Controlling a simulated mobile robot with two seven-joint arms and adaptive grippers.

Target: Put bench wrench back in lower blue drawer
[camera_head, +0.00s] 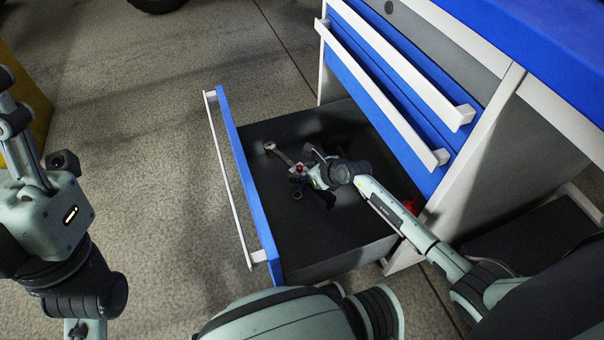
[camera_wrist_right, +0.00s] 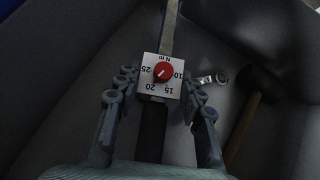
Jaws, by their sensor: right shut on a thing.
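The bench wrench (camera_head: 283,157) is a metal wrench with a ring end and, in the right wrist view, a white square dial block with a red knob (camera_wrist_right: 163,72). It is inside the open lower blue drawer (camera_head: 243,180). My right gripper (camera_head: 308,175) reaches into the drawer and is shut on the wrench. In the right wrist view my gripper's fingers (camera_wrist_right: 158,88) flank the dial block, with the shaft running up between them. I cannot tell whether the wrench touches the drawer floor. My left gripper (camera_head: 22,125) is at the far left edge, partly cut off.
In the right wrist view, another ring-ended tool (camera_wrist_right: 220,78) and a wooden handle (camera_wrist_right: 243,125) lie beside the wrench. A red item (camera_head: 411,204) is near the drawer's cabinet end. The closed upper drawers (camera_head: 385,85) overhang this end. The drawer's near floor is clear.

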